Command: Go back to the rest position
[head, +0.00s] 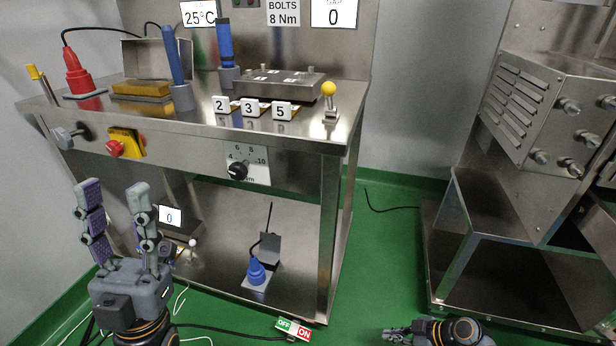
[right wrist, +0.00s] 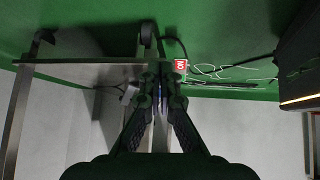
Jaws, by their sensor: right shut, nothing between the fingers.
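My left gripper (head: 122,222) points upward in front of the left end of the steel workbench (head: 290,137), with its two fingers apart and nothing visible between them. My right gripper (head: 392,334) lies low at the bottom edge of the head view, over the green floor between the bench and the machine on the right. In the right wrist view its fingers (right wrist: 160,82) are together with nothing held. Most of both arms is out of view.
The bench holds a red tool (head: 77,76), blue tools (head: 174,55), numbered tiles (head: 249,106) and a yellow-knobbed lever (head: 329,98). A blue device (head: 257,271) stands on the lower shelf. An OFF/ON sign (head: 293,329) and cables lie low near the floor. A steel machine (head: 550,110) stands right.

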